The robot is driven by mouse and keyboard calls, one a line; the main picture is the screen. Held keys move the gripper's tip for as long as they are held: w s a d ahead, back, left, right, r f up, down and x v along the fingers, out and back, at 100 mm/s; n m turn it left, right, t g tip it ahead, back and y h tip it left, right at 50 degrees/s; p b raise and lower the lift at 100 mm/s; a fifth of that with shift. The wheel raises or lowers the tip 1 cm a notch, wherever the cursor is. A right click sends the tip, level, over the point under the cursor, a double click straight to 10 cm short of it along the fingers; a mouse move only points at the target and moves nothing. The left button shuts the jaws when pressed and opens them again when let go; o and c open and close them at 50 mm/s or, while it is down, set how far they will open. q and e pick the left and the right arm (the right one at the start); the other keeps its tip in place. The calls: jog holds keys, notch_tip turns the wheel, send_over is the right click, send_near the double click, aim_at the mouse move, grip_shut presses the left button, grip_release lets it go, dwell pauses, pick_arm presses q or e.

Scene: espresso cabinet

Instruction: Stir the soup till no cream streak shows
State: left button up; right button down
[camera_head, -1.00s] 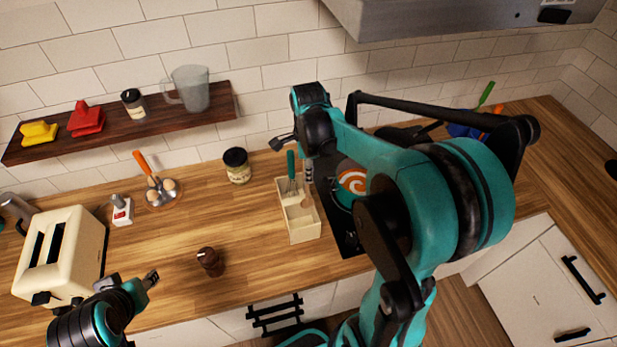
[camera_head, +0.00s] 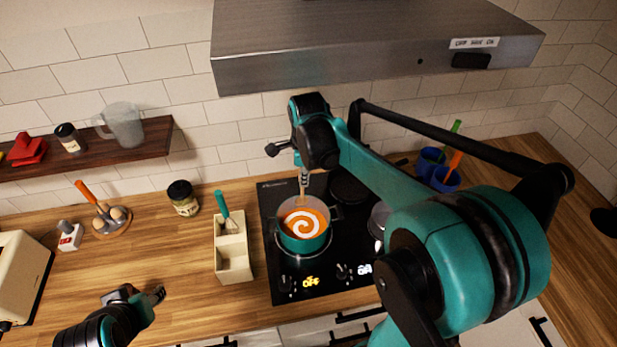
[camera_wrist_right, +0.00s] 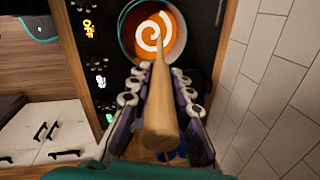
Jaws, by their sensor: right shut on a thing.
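The teal pot (camera_head: 303,240) stands on the black cooktop. Its orange soup (camera_head: 289,216) shows a clear white spiral cream streak (camera_head: 305,226); the wrist view shows the same spiral (camera_wrist_right: 153,32). My right gripper (camera_head: 303,168) is above the pot's back side, shut on a wooden spoon (camera_wrist_right: 160,105). In the wrist view the spoon's handle lies between both fingers (camera_wrist_right: 160,112) and its far end overlaps the soup; I cannot tell whether it touches the soup. My left gripper (camera_head: 138,296) is open and empty, low over the counter's front left.
A cream holder (camera_head: 233,262) with a teal-handled whisk (camera_head: 224,208) stands left of the black cooktop (camera_head: 283,291). The metal hood (camera_head: 350,55) hangs above. Blue cups (camera_head: 446,180) stand at right. The counter left of the holder is mostly clear.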

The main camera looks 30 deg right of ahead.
jog(key=shift+d, duration=0.25)
jog(key=shift+d+f, duration=0.1)
jog(key=shift+f, duration=0.05)
jog(key=shift+a+f+b, duration=0.25)
jog(key=shift+f+b, duration=0.4)
jog(key=shift+b, duration=0.05)
pick_arm(q)
notch_tip(320, 180, down, 12)
jog(key=b, duration=1)
jog(key=shift+d+r, duration=0.2)
jog(key=shift+r, duration=0.05)
pick_arm(e)
notch_tip(320, 180, down, 13)
jog(key=shift+f, duration=0.2)
